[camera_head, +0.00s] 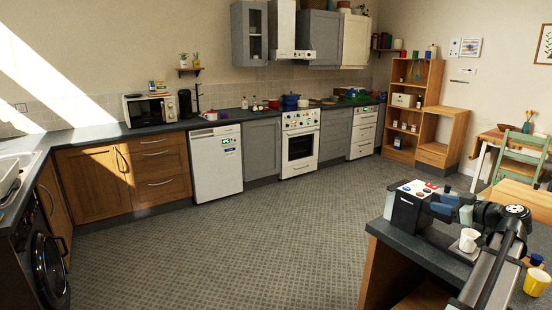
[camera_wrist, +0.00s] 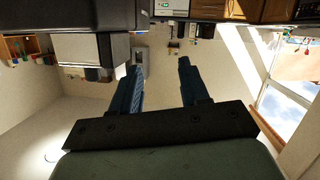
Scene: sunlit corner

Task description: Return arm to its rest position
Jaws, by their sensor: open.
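My arm reaches over the dark counter (camera_head: 388,236) at the lower right of the head view, bent at its dark elbow. My gripper (camera_head: 434,205) points left, close to a black and white machine (camera_head: 406,207) with coloured buttons on top. I cannot tell whether they touch. In the wrist view the two dark fingers of my gripper (camera_wrist: 158,72) stand well apart, with nothing held between them. That view is upside down, and a dark block with a pale front (camera_wrist: 90,47) is beside the left finger.
A white jug (camera_head: 468,240) stands on the counter below my arm. A yellow cup (camera_head: 537,282) and a dark blue cup (camera_head: 536,260) stand at the right. A green chair (camera_head: 520,155) is behind. The tiled floor (camera_head: 280,225) is clear.

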